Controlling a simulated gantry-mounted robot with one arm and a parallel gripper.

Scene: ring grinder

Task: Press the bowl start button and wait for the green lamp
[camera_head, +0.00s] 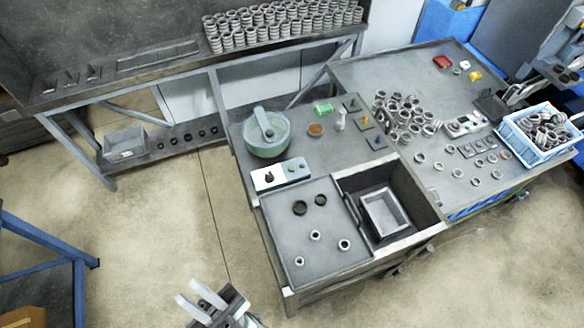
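The grey-green bowl (267,146) stands on the near workbench, with a pale bar across its top. In front of it is a white control box (281,175) with a dark round knob or button on its left and small greenish buttons or lamps on its right. Which one is the start button, and whether any lamp is lit, is too small to tell. My gripper (187,291) is at the bottom of the view, over the floor, left of and well apart from the bench. Its two pale fingers are spread, with nothing between them.
A grey plate (318,253) with several rings lies in front of the box. Right of it is a recess with a grey bin (384,214). Many rings and a blue crate (541,137) occupy the right table. Floor between my gripper and the bench is clear.

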